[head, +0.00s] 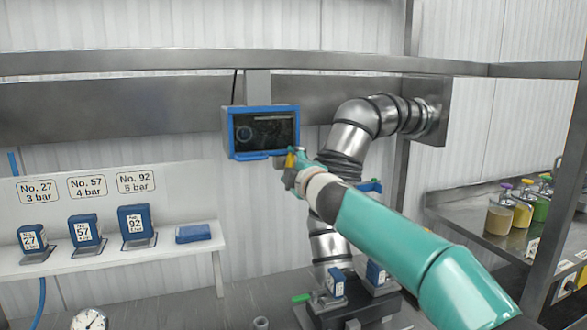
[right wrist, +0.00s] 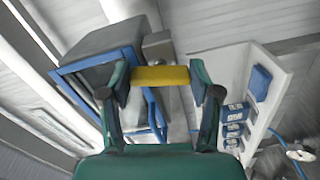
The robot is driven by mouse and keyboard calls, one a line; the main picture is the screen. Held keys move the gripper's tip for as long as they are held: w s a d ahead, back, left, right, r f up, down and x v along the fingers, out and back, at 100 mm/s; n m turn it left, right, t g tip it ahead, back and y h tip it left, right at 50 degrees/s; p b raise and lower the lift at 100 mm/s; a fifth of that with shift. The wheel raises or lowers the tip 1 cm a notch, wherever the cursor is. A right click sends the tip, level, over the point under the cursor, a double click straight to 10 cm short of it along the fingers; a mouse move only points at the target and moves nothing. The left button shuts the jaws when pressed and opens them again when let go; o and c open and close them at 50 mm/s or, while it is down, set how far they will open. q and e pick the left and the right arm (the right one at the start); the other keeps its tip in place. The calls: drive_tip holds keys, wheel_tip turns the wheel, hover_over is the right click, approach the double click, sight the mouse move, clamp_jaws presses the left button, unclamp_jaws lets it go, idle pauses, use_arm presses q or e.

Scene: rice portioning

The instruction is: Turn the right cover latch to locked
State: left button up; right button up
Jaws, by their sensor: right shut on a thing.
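My right gripper (head: 291,168) reaches up from the lower right to the lower right corner of the blue-framed screen unit (head: 230,135). In the right wrist view the gripper (right wrist: 160,80) has its two green fingers on either end of a short yellow bar (right wrist: 160,73), shut on it. The yellow bar looks like the latch handle and lies roughly level across that picture. It shows small in the head view (head: 291,158). What it is mounted on is mostly hidden by the fingers. My left gripper is not in view.
A white shelf (head: 120,262) at the left holds several blue numbered boxes. A jointed metal duct (head: 352,135) runs close behind my right arm. Blue parts stand on a dark block (head: 372,308) below. Several jars (head: 500,215) stand on the right counter.

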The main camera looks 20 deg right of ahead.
drive_tip(key=shift+a+f+n, duration=0.1)
drive_tip(key=shift+f+n, duration=0.1)
drive_tip(key=shift+n, duration=0.5)
drive_tip(key=shift+a+f+n, duration=0.1)
drive_tip(key=shift+f+n, duration=0.05)
drive_tip(key=shift+n, duration=0.55)
drive_tip(key=shift+w, duration=0.1)
drive_tip(key=o, duration=1.1)
drive_tip(key=shift+o, duration=0.2)
drive_tip(key=shift+r, duration=0.15)
drive_tip(key=shift+d, duration=0.1)
drive_tip(key=shift+s, duration=0.25)
drive_tip(key=s, duration=1.1)
drive_tip(key=shift+s+d, duration=0.15)
drive_tip(key=shift+s, duration=0.2)
